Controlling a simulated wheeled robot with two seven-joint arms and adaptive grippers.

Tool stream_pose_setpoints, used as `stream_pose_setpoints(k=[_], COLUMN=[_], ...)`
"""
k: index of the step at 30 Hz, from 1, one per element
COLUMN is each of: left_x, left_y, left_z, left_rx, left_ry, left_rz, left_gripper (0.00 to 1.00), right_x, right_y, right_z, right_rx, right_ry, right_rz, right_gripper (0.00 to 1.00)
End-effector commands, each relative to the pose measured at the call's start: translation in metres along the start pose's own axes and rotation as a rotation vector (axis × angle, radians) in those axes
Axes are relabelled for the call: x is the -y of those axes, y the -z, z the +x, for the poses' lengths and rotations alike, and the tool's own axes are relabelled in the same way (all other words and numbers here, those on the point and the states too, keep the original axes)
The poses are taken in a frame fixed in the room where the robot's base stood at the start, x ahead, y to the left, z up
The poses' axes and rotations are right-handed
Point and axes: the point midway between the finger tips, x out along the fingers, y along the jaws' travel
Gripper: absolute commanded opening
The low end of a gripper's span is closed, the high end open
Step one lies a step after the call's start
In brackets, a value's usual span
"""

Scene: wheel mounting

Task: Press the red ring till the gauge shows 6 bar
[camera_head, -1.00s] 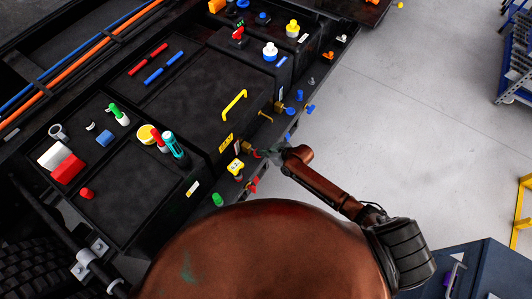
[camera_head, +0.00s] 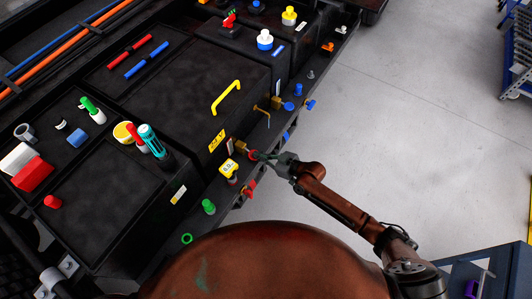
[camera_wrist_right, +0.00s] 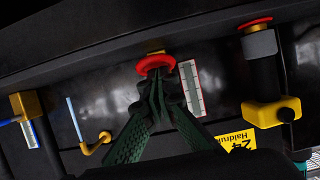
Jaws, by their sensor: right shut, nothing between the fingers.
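The red ring (camera_wrist_right: 155,63) sits on a yellow fitting on the dark panel in the right wrist view. It shows small in the head view (camera_head: 252,155), at the panel's front edge. My right gripper (camera_wrist_right: 158,88) is shut and empty; its fingertips overlap the ring's lower edge in the picture, and I cannot tell how firmly they touch. In the head view my right gripper (camera_head: 262,156) reaches the ring from the right. A yellow gauge (camera_head: 228,167) with a white face stands left of the ring; its reading is too small to tell. My left gripper is out of view.
A white scale strip (camera_wrist_right: 192,88) lies beside the ring. A yellow-and-grey fitting (camera_wrist_right: 268,110) stands to its right, and a yellow hook (camera_wrist_right: 95,143) to its left. A yellow handle (camera_head: 226,97) is farther back on the panel. Open floor (camera_head: 420,130) lies right.

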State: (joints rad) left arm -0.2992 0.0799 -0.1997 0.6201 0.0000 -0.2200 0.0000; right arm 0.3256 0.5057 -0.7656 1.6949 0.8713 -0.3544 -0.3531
Motion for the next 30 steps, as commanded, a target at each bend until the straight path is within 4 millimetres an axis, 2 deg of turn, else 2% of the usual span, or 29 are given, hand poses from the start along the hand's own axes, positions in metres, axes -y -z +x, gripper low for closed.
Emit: stream_pose_setpoints(k=[8,18,30], left_x=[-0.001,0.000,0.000], left_y=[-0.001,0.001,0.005], left_z=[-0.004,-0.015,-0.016], left_rx=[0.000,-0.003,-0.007], left_ry=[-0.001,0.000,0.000], left_rz=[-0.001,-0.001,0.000], left_gripper=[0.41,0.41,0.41], right_x=[0.000,-0.001,-0.001], right_y=[0.002,0.015,0.015], right_z=[-0.002,-0.008,-0.009], right_rx=[0.006,0.006,0.007], right_ry=[-0.001,-0.003,-0.003], right_rz=[0.001,0.001,0.002], right_gripper=[0.00,0.00,0.00])
